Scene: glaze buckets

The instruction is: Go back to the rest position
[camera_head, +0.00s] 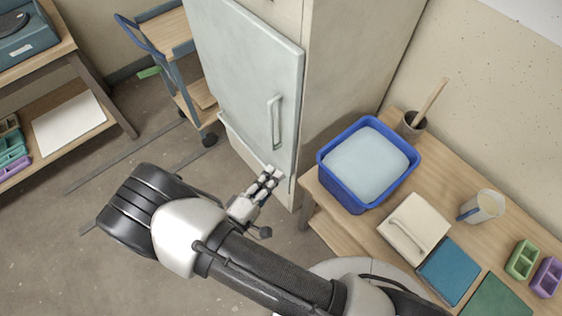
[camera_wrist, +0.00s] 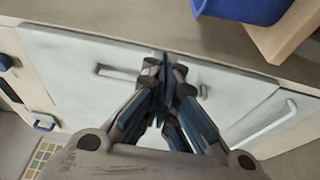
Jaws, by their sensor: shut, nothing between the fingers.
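My gripper (camera_head: 270,178) is at the end of my arm, in front of the lower part of the pale cabinet door (camera_head: 252,70) in the head view. In the wrist view my gripper (camera_wrist: 165,62) has its fingers together with nothing between them. The cabinet door with its bar handle (camera_head: 275,122) lies beyond the fingers. I cannot tell whether the fingertips touch the cabinet. No rest position is marked in either view.
A blue cart (camera_head: 170,75) stands left of the cabinet. A shelf (camera_head: 115,118) stands far left. Floor between is clear.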

